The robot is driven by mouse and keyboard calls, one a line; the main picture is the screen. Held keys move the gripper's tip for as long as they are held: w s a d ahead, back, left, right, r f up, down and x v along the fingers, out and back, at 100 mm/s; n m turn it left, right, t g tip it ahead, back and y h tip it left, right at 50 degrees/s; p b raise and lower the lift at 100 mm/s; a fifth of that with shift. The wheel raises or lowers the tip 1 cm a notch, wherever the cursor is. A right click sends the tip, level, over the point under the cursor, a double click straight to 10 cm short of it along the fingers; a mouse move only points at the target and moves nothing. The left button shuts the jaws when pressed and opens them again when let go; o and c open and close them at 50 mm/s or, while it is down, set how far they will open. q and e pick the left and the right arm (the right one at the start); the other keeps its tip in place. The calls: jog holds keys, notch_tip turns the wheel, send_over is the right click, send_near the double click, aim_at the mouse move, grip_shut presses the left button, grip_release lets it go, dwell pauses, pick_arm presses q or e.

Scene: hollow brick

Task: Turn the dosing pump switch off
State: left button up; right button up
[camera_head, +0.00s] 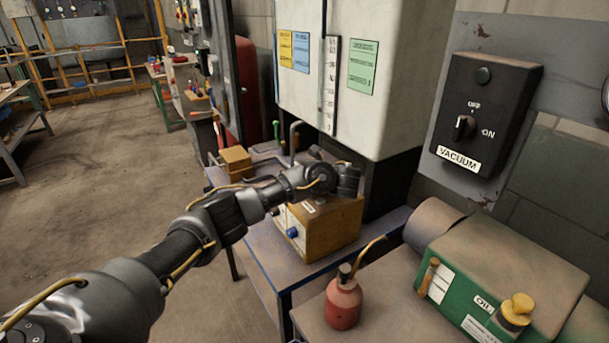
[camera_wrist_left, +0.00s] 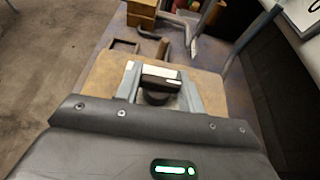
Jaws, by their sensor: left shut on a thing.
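The dosing pump appears to be the orange-yellow box (camera_head: 325,232) on the blue-edged table, with a blue knob (camera_head: 292,232) on its front; I cannot read its label. In the left wrist view, a black switch knob (camera_wrist_left: 158,78) with a pale mark stands on the box's top (camera_wrist_left: 105,75). My left gripper (camera_wrist_left: 158,88) has a grey finger on each side of this knob and is shut on it. In the head view, my left gripper (camera_head: 346,181) is above the box, and its fingertips and the knob are hidden. My right gripper is not in view.
A black VACUUM switch box (camera_head: 482,112) hangs on the wall at right. A white cabinet (camera_head: 350,80) stands close behind the pump. A red oil can (camera_head: 343,303) and a green OIL unit (camera_head: 500,285) are at front right. Small wooden blocks (camera_head: 236,160) lie behind the pump.

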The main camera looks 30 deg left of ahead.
pick_arm(q)
jog(key=o, duration=1)
jog(key=v, duration=0.5)
jog(key=shift+d, duration=0.3)
jog(key=p+v, duration=0.2)
jog(key=p, duration=0.1)
jog(key=r+p+v, duration=0.1)
jog(key=p+v, duration=0.1)
jog(key=p, duration=0.1)
jog(key=shift+s+d+p, duration=0.25)
jog(key=shift+d+p, duration=0.05)
jog(key=shift+p, duration=0.25)
jog(key=shift+d+f, duration=0.15)
